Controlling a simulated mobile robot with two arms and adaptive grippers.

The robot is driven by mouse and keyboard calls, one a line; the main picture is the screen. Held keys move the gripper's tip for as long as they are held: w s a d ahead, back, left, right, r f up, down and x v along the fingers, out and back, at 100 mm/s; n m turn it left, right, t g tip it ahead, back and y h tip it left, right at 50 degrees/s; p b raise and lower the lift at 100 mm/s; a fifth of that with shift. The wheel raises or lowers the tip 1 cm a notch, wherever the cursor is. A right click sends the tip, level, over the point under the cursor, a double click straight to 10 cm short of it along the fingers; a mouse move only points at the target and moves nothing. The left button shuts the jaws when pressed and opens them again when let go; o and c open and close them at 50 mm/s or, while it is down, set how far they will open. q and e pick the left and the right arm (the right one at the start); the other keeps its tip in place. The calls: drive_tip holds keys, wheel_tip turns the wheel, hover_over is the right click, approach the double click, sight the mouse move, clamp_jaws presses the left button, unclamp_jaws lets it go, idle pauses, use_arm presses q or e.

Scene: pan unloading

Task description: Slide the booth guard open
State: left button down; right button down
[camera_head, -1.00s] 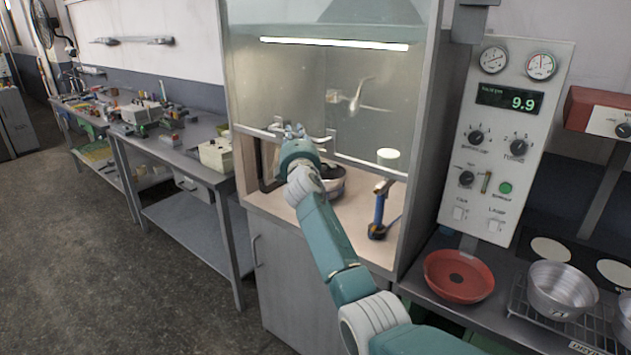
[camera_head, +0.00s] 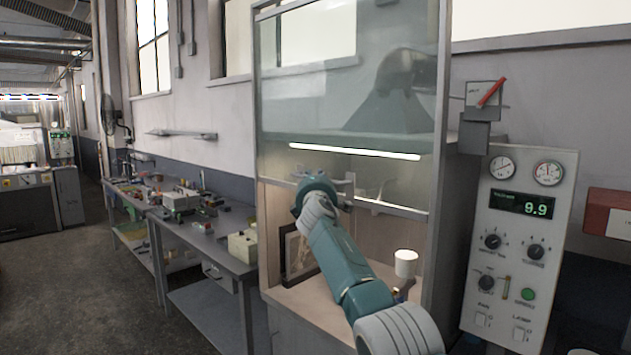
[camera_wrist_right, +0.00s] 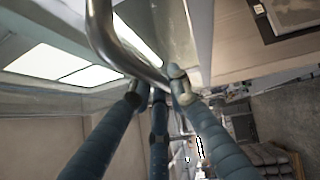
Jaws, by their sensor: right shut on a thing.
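The booth guard (camera_head: 345,105) is a clear pane with a grey bottom rail (camera_head: 405,212), on the front of the booth. Its rail is raised, with an opening below it into the booth. My right gripper (camera_head: 325,180) is at the guard's rail, to the left of its middle. In the right wrist view, the gripper's fingers (camera_wrist_right: 157,88) are closed around the bent metal handle (camera_wrist_right: 104,38) of the guard. In the head view, my gripper and arm hide most of the handle. My left gripper is not in view.
Inside the booth are a white cup (camera_head: 405,262) and a dark-framed panel (camera_head: 299,255). A control panel (camera_head: 520,250) with dials stands to the right of the booth. A workbench (camera_head: 205,240) with tools runs along the left. The floor (camera_head: 90,290) at left is clear.

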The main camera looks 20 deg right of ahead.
drive_tip(key=shift+d, duration=0.1)
drive_tip(key=c, duration=1.9)
unclamp_jaws()
drive_tip(key=shift+f, duration=0.1)
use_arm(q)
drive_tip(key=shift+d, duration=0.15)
use_arm(e)
drive_tip(key=shift+w, duration=0.1)
drive_tip(key=v, duration=1.2)
drive_tip(key=shift+f, duration=0.1)
